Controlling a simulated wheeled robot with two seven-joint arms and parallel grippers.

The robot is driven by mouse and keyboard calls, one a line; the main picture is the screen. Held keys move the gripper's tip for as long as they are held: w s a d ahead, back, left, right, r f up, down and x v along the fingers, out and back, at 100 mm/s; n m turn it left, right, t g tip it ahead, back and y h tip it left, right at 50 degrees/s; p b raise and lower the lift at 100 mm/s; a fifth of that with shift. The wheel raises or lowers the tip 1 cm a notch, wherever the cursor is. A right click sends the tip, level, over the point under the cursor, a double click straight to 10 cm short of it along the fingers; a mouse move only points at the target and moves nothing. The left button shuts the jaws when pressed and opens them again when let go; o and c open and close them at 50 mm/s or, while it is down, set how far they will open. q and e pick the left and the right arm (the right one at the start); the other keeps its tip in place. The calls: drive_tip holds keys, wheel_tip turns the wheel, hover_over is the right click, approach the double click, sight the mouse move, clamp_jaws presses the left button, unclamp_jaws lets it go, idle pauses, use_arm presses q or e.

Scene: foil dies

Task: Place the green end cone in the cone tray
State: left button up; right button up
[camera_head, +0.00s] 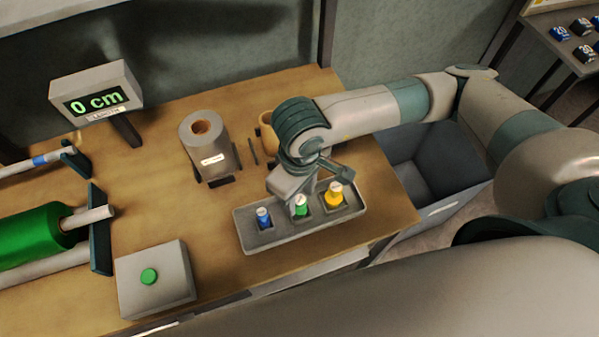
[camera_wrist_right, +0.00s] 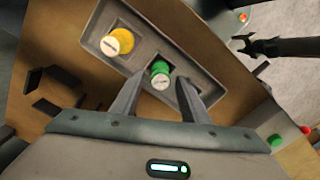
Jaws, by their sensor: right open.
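The green end cone (camera_head: 300,206) stands in the middle pocket of the grey cone tray (camera_head: 283,237), between a blue cone (camera_head: 263,217) and a yellow cone (camera_head: 335,196). My right gripper (camera_head: 312,190) is over the tray, close above the green cone. In the right wrist view the gripper (camera_wrist_right: 158,94) is open, and the green cone (camera_wrist_right: 160,75) shows just beyond and between its fingertips, not gripped. The yellow cone (camera_wrist_right: 117,42) is to its left there. The blue cone cannot be made out in that view. My left gripper is not seen in the head view.
A grey cylinder (camera_head: 211,150) on a stand and a tan cup-like object (camera_head: 267,133) are behind the tray. A box with a green button (camera_head: 148,276), a green roll (camera_head: 30,238) and a "0 cm" display (camera_head: 95,102) are left. A grey bin (camera_head: 440,175) is right.

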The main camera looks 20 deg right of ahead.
wheel_tip(320, 180, up, 10)
drive_tip(key=b, duration=0.3)
drive_tip(key=shift+r+b, duration=0.25)
drive_tip(key=shift+b, duration=0.1)
drive_tip(key=shift+d, duration=0.1)
